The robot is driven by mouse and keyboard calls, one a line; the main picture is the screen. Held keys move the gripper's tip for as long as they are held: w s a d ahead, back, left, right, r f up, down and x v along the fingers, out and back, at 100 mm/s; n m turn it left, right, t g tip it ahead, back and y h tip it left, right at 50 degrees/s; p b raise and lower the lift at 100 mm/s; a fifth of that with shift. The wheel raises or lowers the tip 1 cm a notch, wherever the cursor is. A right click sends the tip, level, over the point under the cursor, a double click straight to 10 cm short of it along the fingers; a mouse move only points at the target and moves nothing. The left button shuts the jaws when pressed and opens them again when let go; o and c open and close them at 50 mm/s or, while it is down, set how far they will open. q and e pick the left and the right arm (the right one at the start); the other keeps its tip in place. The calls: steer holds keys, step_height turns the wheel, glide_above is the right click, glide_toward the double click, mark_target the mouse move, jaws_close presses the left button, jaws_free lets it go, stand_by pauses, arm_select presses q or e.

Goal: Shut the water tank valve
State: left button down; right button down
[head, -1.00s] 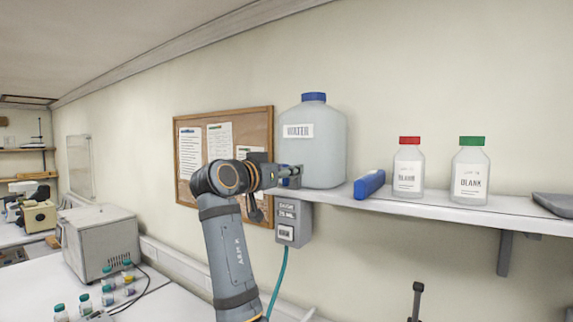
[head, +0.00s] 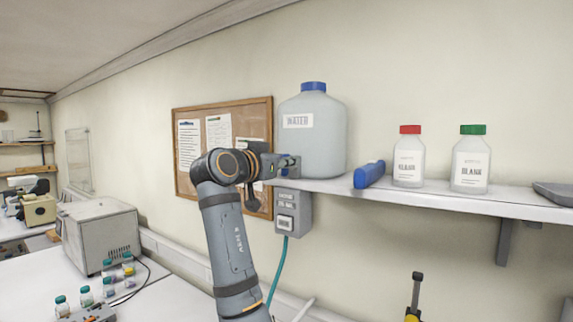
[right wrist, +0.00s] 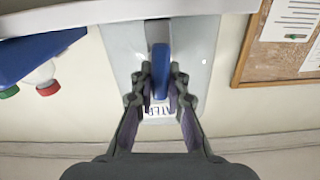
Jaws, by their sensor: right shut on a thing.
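The white water tank (head: 318,155) with a blue cap and a WATER label stands on the wall shelf. Its label is partly hidden in the right wrist view, where the tank (right wrist: 197,65) shows upside down. My right gripper (head: 289,166) is at the tank's lower left side. In the right wrist view, its fingers (right wrist: 161,85) are closed on both sides of a blue valve handle (right wrist: 160,65), which lies along the line of the fingers. In the head view the handle is mostly hidden by the gripper. My left gripper is not in view.
A corkboard (head: 253,125) is on the wall behind my arm.

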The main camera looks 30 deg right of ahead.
steer(key=m, duration=0.1)
steer(key=m+b, duration=0.2)
steer(key=shift+s+f, duration=0.2)
steer(key=shift+f, duration=0.05)
steer(key=m+b, duration=0.1)
steer(key=m, duration=0.1)
steer(key=m+b, duration=0.1)
steer(key=m, duration=0.2)
steer(key=shift+s+d+f+b, duration=0.15)
steer(key=shift+s+b, duration=0.05)
steer(key=shift+b, duration=0.2)
steer(key=shift+s+f+m+b, duration=0.15)
steer(key=shift+m+b, duration=0.25)
steer(key=shift+m, duration=1.05)
steer(key=shift+w+f+m+b, duration=0.15)
steer(key=shift+m+b, duration=0.3)
steer(key=shift+m, duration=1.05)
steer(key=shift+s+f+m+b, duration=0.15)
steer(key=shift+m+b, duration=0.25)
steer(key=shift+m, duration=1.05)
steer(key=shift+f, duration=0.1)
steer(key=c, duration=1.5)
jaws_free()
steer(key=shift+c, duration=0.2)
steer(key=shift+o, duration=1.1)
steer(key=shift+s+r, duration=0.15)
steer(key=shift+r, duration=0.1)
